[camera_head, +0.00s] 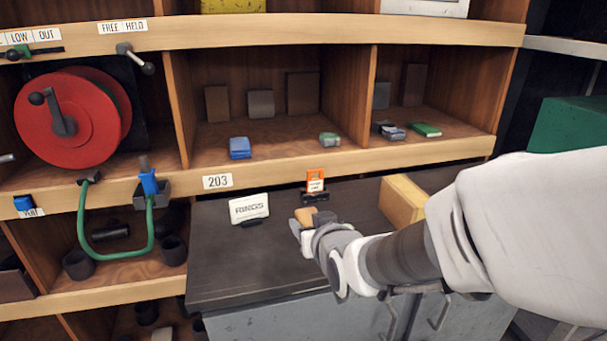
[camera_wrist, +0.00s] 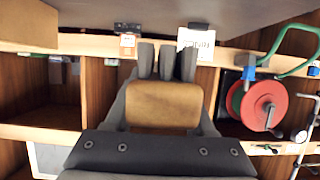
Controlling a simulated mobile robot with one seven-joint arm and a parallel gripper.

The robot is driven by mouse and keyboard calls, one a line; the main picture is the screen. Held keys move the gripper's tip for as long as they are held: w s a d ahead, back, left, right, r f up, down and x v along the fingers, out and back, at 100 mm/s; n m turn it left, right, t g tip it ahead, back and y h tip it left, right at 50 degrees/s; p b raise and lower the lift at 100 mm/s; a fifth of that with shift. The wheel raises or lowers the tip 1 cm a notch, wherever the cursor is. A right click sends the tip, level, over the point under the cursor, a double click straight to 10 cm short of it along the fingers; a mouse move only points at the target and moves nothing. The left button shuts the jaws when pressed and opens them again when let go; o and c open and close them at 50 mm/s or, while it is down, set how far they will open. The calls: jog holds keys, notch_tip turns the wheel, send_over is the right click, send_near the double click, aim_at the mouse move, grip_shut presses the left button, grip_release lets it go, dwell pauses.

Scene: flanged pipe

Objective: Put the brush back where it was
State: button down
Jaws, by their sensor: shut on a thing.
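My gripper (camera_head: 303,222) is above the dark top of the grey cabinet, in front of the shelf edge. It is shut on a tan wooden block, which I take to be the brush (camera_head: 305,215). In the wrist view the brush (camera_wrist: 163,104) lies between the fingers of my gripper (camera_wrist: 167,62), its tan face toward the camera. A narrow dark part shows between the fingertips; I cannot tell whether it is bristles. The brush seems clear of the cabinet top, but the gap is hard to judge.
A white RINGS card (camera_head: 249,208) and an orange tag (camera_head: 315,183) stand at the back of the dark cabinet top (camera_head: 235,265). A yellow wooden block (camera_head: 402,201) is right of my gripper. Shelf bays behind hold small boxes. A red reel (camera_head: 70,118) is at left. The top's left front is clear.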

jog(key=shift+w+a+f, duration=0.15)
jog(key=shift+w, duration=0.3)
jog(key=b, duration=0.1)
send_over(296, 241)
notch_tip(296, 241, down, 7)
jog(key=shift+r, duration=0.15)
jog(key=shift+f+b, duration=0.3)
jog(key=shift+f, duration=1.7)
jog(key=shift+f+b, duration=0.2)
jog(key=shift+b, duration=0.1)
jog(key=shift+c, duration=1.2)
grip_release()
jog(key=shift+r, duration=0.1)
